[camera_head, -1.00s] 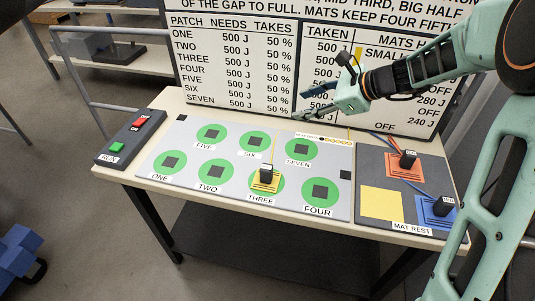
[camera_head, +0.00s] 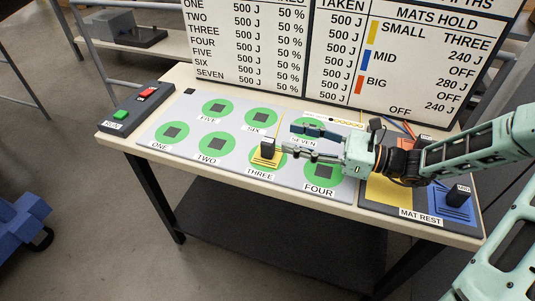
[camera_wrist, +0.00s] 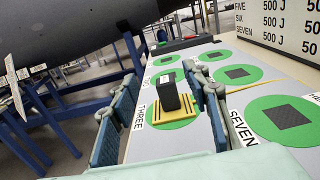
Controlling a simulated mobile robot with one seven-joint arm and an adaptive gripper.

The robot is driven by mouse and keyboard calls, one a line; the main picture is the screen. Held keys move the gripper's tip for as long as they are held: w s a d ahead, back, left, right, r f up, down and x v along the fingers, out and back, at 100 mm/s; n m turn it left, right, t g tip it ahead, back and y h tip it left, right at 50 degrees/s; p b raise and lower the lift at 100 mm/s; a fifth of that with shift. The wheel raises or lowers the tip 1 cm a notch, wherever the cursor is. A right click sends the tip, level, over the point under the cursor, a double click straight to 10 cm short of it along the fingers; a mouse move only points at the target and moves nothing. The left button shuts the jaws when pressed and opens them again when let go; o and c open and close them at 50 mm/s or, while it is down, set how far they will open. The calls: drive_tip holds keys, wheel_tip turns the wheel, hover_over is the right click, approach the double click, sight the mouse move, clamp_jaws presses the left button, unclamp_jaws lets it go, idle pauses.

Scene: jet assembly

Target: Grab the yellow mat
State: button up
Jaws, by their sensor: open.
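The yellow mat (camera_head: 262,162) lies on the green circle labelled THREE, with a black upright block (camera_head: 267,148) on it. In the wrist view the yellow mat (camera_wrist: 186,114) shows below the block (camera_wrist: 167,92). My gripper (camera_head: 287,138) is open, with its fingers pointing left and the tips close to the right side of the block. In the wrist view, the block appears between the two fingers of my gripper (camera_wrist: 160,76). I cannot tell whether either finger touches it.
The grey panel (camera_head: 190,170) has several other green circles with dark squares. A switch box (camera_head: 135,108) stands at left. The lettered board (camera_head: 245,60) rises behind.

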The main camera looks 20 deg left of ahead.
sight(274, 144)
wheel_tip(274, 144, down, 4)
drive_tip(key=shift+r+b, duration=0.2)
drive_tip(key=shift+b, duration=0.1)
drive_tip(key=a, duration=0.5)
drive_tip(key=a+b, duration=0.1)
drive_tip(key=a, duration=0.1)
drive_tip(key=shift+w+a, duration=0.25)
drive_tip(key=shift+w, duration=0.05)
drive_tip(key=shift+r, duration=0.1)
clamp_jaws()
